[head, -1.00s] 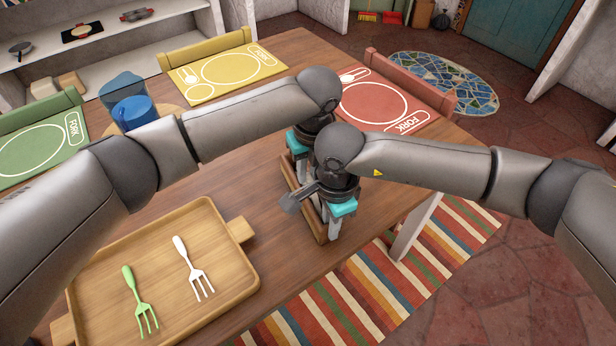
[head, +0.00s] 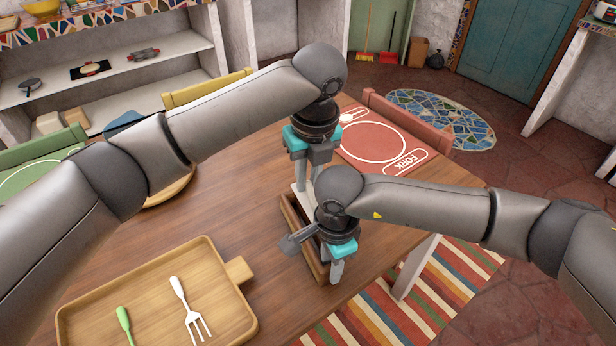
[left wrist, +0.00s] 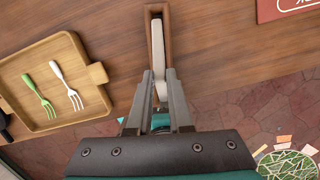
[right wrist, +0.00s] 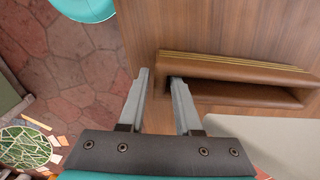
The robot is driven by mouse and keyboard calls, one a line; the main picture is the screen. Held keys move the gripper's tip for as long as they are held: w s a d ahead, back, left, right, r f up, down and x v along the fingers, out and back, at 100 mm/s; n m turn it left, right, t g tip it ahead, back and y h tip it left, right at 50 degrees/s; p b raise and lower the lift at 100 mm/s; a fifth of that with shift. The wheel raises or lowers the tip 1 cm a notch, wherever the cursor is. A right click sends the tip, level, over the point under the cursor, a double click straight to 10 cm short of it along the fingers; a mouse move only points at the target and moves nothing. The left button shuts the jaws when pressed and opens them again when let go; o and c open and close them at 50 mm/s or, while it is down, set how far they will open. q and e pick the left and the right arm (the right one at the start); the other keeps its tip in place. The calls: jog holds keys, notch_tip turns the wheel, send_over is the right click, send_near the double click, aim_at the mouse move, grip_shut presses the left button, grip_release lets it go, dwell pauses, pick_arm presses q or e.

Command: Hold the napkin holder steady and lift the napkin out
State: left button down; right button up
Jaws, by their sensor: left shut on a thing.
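The napkin holder (head: 288,222) is a narrow brown wooden box on the table. It also shows in the left wrist view (left wrist: 168,30) and right wrist view (right wrist: 245,72). My left gripper (head: 308,178) is shut on the white napkin (head: 302,201), above the holder; the napkin also shows between its fingers in the left wrist view (left wrist: 158,62). In the head view the napkin's lower part is hidden. My right gripper (head: 332,272) is low at the holder's near end. In the right wrist view its fingers (right wrist: 159,76) straddle the end wall; whether they press on it is unclear.
A wooden tray (head: 75,318) with a green fork (head: 123,318) and a white fork (head: 190,308) lies at the front left. A red placemat (head: 372,140) lies beyond my grippers. The table's right edge is close to the holder.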

jog(key=shift+o, duration=1.3)
jog(key=shift+r, duration=0.1)
notch_tip(320, 180, up, 12)
jog(key=shift+s, duration=0.1)
